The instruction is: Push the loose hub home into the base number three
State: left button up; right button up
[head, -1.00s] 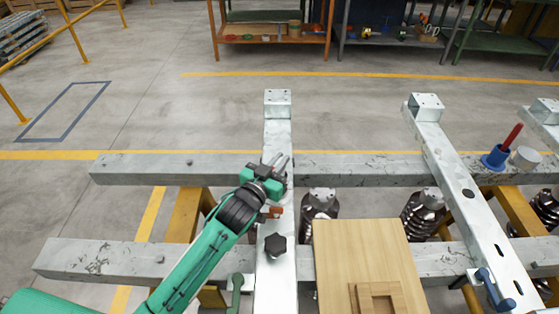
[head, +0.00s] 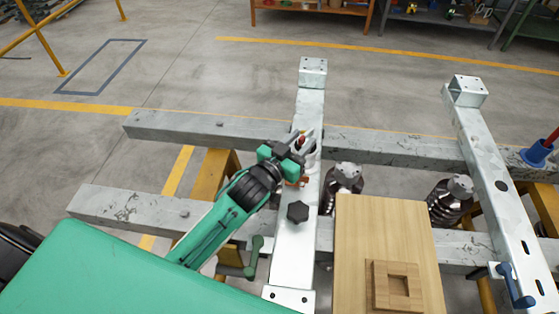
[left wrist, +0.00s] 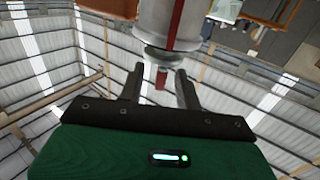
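My left gripper (head: 305,142) is over the left steel beam (head: 288,260), its fingers pointing away from me. A small red and pale part shows by its fingertips in the head view, mostly hidden. In the left wrist view the two fingers (left wrist: 160,88) stand apart. A pale round part with a red stripe (left wrist: 152,20), perhaps the hub, is just past the fingertips. A narrow red piece (left wrist: 162,78) shows in the gap, clear of both fingers. I cannot tell which base is number three or how far the hub is seated. My right gripper is not in view.
A black knob (head: 298,211) sits on the left beam, with a green lever (head: 255,258) beside it. A wooden board (head: 380,225) lies in front.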

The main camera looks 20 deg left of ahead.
pick_arm(q)
jog(key=v, duration=0.9)
jog(key=shift+b, duration=0.4)
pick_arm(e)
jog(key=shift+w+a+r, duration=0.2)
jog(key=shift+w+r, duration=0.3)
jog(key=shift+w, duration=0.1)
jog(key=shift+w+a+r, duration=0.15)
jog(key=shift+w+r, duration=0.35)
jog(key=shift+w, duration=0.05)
pick_arm(q)
jog(key=shift+s+r, duration=0.1)
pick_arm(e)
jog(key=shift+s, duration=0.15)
